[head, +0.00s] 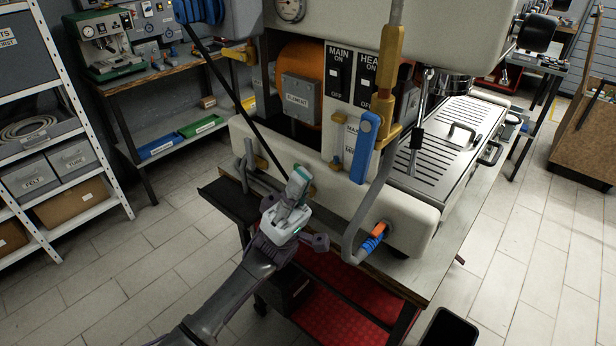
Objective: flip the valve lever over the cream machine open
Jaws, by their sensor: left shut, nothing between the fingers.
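The cream machine (405,207) stands on a workbench in the middle of the head view. A blue valve lever (365,147) hangs downward at its front, beside a brass fitting (387,107) on a grey vertical pipe. My left gripper (299,181) is below and to the left of the blue lever, in front of the machine's lower edge. It is shut and empty, apart from the lever. Its fingertips point up. My right gripper is not in view.
The grey pipe (377,195) bends down right of my left gripper to an orange and blue fitting (374,238). A thin black rod (235,92) slants in front of the machine on the left. A drip tray (440,140) is at the right. Shelving (50,150) stands far left.

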